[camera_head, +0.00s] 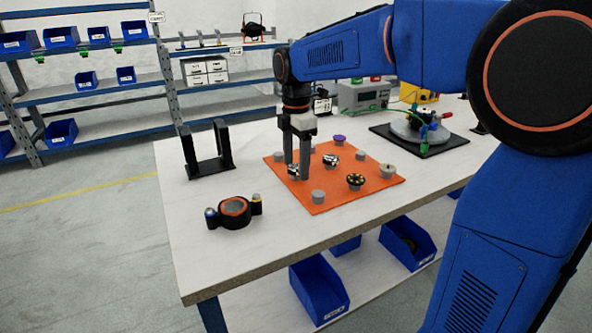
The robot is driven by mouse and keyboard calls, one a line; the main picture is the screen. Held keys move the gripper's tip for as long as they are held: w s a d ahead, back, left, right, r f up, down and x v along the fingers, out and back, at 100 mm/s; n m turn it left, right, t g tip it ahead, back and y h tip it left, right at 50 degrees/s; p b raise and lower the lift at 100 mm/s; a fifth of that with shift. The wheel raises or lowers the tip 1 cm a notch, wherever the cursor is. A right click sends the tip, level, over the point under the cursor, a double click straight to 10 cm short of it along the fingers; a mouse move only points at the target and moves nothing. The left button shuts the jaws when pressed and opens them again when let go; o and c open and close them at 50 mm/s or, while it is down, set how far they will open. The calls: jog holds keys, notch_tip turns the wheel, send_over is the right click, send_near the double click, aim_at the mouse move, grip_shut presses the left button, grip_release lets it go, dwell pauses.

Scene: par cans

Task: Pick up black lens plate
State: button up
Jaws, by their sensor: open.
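Several small round parts stand on grey pegs on an orange mat (335,197) on the table. A black disc with pale dots (355,179), which looks like the black lens plate, sits on a peg near the mat's front. A black-and-white part (331,158) sits near the mat's middle. Another dark-and-white part (292,171) is partly hidden by my gripper. My gripper (298,173) points straight down over the mat's left side, its two fingers apart around or in front of that part; I cannot tell which. It is left of the black disc.
A purple-topped part (340,139), a beige part (387,170) and a bare grey peg (318,196) are on the mat. A black stand (207,153) and an orange-ringed black holder (234,212) stand left. A round fixture (419,123) is at right. The table's front left is clear.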

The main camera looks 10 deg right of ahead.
jog(key=c, duration=1.1)
